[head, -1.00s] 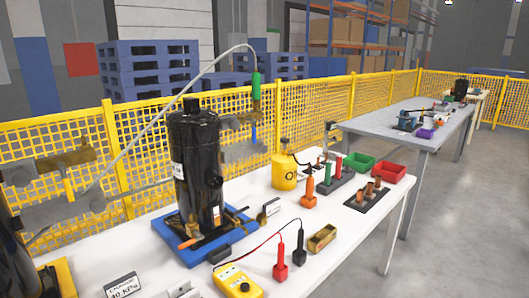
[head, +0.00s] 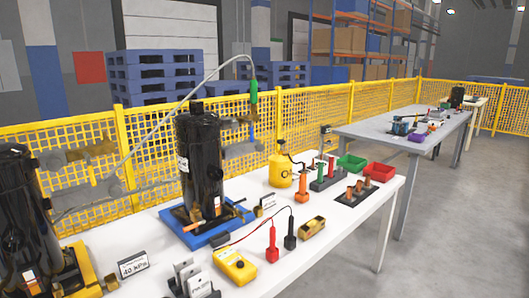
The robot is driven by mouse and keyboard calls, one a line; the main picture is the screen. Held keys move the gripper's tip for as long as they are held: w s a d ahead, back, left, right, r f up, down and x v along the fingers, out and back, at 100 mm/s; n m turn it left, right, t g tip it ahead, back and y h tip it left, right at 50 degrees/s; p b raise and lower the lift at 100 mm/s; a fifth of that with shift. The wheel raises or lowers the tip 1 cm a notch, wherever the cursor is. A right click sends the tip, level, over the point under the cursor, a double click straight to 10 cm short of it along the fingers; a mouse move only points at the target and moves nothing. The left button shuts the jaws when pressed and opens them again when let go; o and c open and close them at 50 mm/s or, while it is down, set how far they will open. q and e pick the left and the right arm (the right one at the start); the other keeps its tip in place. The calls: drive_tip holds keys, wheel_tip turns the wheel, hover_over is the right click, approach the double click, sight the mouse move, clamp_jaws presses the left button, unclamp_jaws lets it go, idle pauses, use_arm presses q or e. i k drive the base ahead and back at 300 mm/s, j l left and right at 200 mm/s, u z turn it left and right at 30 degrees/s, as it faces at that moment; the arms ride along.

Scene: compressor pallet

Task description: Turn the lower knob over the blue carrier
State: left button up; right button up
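A black compressor (head: 200,160) stands upright on the blue carrier (head: 208,238) on the white table. Behind and right of its top, a brass fitting (head: 238,116) carries a green upright part (head: 253,91) with a pale hose (head: 215,72) arching from its top. Below that, a small blue piece (head: 253,131) stands by a grey fitting (head: 241,150), which the compressor partly hides. I cannot tell for sure which of these is the lower knob, or how far it is turned. Neither of my grippers shows in the head view.
A second black compressor (head: 22,215) stands on a yellow carrier (head: 88,270) at left. A yellow meter (head: 234,264), red probe (head: 272,245), black probe (head: 290,230) and yellow bottle (head: 280,170) stand on the table. A yellow mesh fence (head: 320,118) runs behind.

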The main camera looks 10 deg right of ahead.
sight(259, 147)
drive_tip(key=i+l, duration=0.1)
drive_tip(key=l, duration=0.25)
drive_tip(key=i+l, duration=0.15)
drive_tip(key=l, duration=0.2)
drive_tip(key=i+l, duration=0.1)
drive_tip(key=l, duration=0.25)
drive_tip(key=i+l, duration=0.1)
drive_tip(key=l, duration=0.25)
drive_tip(key=i+l, duration=0.15)
drive_tip(key=l, duration=0.2)
drive_tip(key=i+l+z, duration=0.1)
drive_tip(key=l, duration=0.25)
